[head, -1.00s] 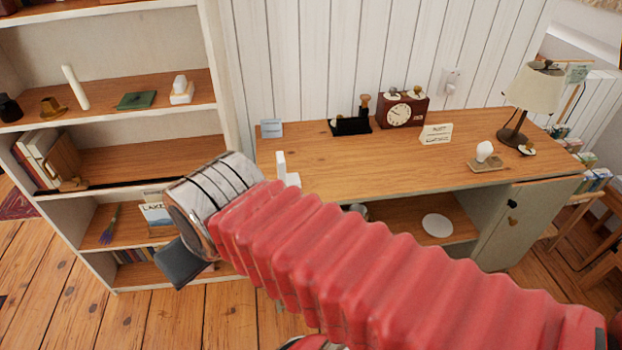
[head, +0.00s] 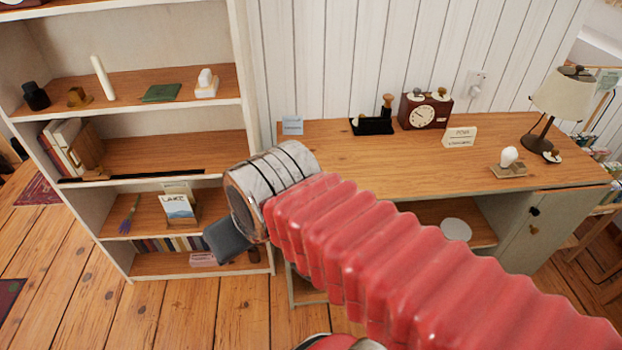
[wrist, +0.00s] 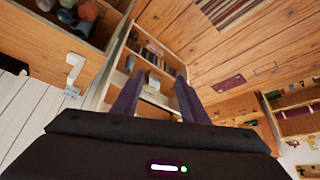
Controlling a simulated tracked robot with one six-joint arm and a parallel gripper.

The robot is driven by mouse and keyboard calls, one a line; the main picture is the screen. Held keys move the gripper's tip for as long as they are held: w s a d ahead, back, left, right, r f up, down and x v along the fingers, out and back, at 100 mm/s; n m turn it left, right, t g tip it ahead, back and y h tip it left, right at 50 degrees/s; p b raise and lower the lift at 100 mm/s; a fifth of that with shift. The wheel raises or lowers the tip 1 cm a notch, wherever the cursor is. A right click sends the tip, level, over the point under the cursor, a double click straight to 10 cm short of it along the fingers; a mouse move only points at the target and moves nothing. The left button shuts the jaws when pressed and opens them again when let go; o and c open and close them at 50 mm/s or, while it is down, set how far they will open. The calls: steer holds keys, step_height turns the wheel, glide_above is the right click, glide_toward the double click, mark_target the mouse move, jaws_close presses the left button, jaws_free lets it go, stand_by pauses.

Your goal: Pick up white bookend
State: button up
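The white bookend (wrist: 74,66) shows in the wrist view as a small L-shaped white piece on the wooden desk top, left of my gripper and apart from it. In the head view my arm hides it. My gripper (wrist: 157,92) is open and empty in the wrist view, its two dark fingers well apart and pointing toward the bookcase. In the head view only a dark grey part at the arm's end shows, in front of the lower bookcase shelves; the fingers cannot be made out there.
The wooden desk (head: 330,160) holds a pale blue card (head: 292,125), black holder (head: 372,125), dark red clock (head: 424,110), sign (head: 459,137), bulb on a stand (head: 509,160) and lamp (head: 562,95). A white bookcase (head: 258,150) stands left. The floor in front is clear.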

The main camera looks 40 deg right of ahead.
steer(key=w+d+f+m+t+h, duration=0.2)
steer(key=w+d+f+t, duration=0.15)
steer(key=w+d, duration=0.5)
steer(key=w+d+f+m+t+h, duration=0.15)
steer(key=w+d+f, duration=0.35)
steer(key=w, duration=0.7)
steer(key=s+d+f+m+t+h, duration=0.1)
steer(key=d+f+t+h, duration=0.1)
steer(key=d+f, duration=0.3)
steer(key=s+d+f+m+t+h, duration=0.1)
steer(key=d+f, duration=0.4)
steer(key=d, duration=0.5)
steer(key=s+t+h, duration=0.1)
steer(key=h, duration=0.1)
steer(key=shift+s+m+t+h, duration=0.3)
steer(key=shift+m+h, duration=0.05)
steer(key=shift+w, duration=0.1)
